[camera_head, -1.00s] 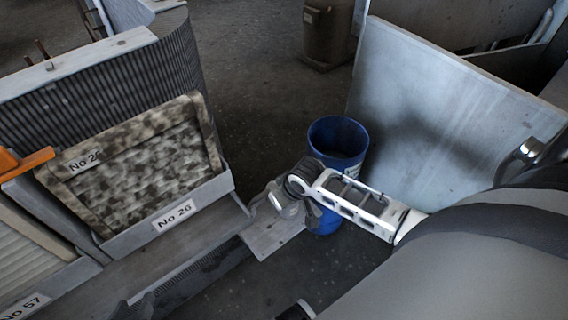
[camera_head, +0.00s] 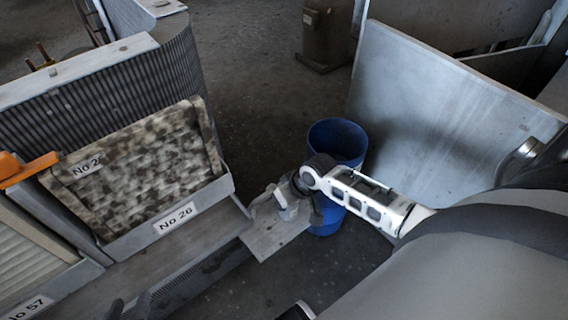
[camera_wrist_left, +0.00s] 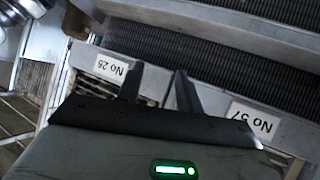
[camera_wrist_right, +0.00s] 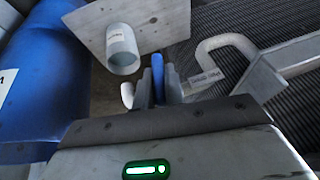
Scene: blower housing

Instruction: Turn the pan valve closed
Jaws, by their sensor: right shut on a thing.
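In the right wrist view, a narrow blue handle (camera_wrist_right: 158,76), apparently the pan valve's, stands between the fingers of my right gripper (camera_wrist_right: 164,90). The gripper is shut on it. A pale pipe stub (camera_wrist_right: 122,48) on a flat grey plate (camera_wrist_right: 165,17) is just beyond. The valve body is hidden behind the fingers. In the head view, my right wrist covers most of this spot, above the plate (camera_head: 272,241). My left gripper (camera_head: 132,306) is at the bottom edge of the head view. Its fingers (camera_wrist_left: 158,90) are apart and empty in the left wrist view.
A blue bin (camera_head: 338,140) stands behind my right wrist and fills the left of the right wrist view. A curved pale pipe (camera_wrist_right: 228,42) is to the right of that gripper. A mottled filter (camera_head: 140,165) sits in the slot labelled No 26. A large metal panel (camera_head: 440,110) leans at right.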

